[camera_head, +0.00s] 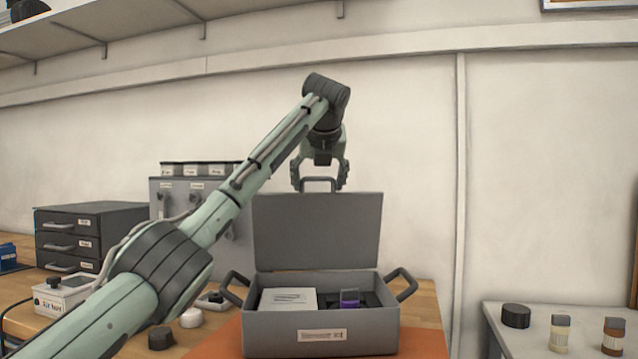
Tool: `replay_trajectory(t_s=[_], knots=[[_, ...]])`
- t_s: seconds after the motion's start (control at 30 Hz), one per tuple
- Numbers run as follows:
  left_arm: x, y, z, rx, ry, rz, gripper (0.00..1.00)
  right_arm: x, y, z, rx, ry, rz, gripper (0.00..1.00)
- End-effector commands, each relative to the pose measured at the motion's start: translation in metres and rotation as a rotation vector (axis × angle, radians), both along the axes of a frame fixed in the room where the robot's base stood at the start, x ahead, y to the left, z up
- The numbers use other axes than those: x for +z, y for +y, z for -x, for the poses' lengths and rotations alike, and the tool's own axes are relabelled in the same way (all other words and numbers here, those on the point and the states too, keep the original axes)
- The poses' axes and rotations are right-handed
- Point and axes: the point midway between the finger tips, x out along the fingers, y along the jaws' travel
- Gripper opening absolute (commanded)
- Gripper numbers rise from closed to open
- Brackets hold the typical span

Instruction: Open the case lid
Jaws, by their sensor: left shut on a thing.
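The grey case (275,335) stands on an orange mat at the front of the wooden table. Its lid (318,230) is raised and stands about upright at the back of the case. My left gripper (319,186) is above the lid's top edge, with its fingers shut on the lid handle (320,180). Inside the open case are a white labelled box (288,299) and a purple-and-dark item (349,298). A dark side handle stands out at each end of the case. My right gripper is not in view.
A dark drawer unit (75,235) and a grey cabinet (172,195) stand at the back left. A side table (530,310) at the right holds a black puck and two small bottles.

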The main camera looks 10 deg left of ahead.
Motion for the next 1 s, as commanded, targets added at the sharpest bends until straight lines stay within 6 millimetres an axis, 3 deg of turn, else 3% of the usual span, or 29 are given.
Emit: replay_trajectory(t_s=[0.17,0.2,0.23,0.67,1.0], knots=[[0.004,0.000,0.000,-0.001,-0.008,-0.001,0.17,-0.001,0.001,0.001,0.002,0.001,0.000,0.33],[0.004,0.000,0.000,-0.001,-0.008,-0.001,0.73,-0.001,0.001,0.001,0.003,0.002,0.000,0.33],[0.004,0.000,0.000,-0.001,-0.008,-0.001,0.76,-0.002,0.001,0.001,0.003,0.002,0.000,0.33],[0.007,-0.002,0.006,-0.002,-0.005,0.000,0.78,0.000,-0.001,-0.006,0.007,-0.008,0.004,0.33],[0.048,-0.019,0.056,-0.003,-0.008,0.000,0.78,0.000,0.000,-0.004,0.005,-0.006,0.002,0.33]])
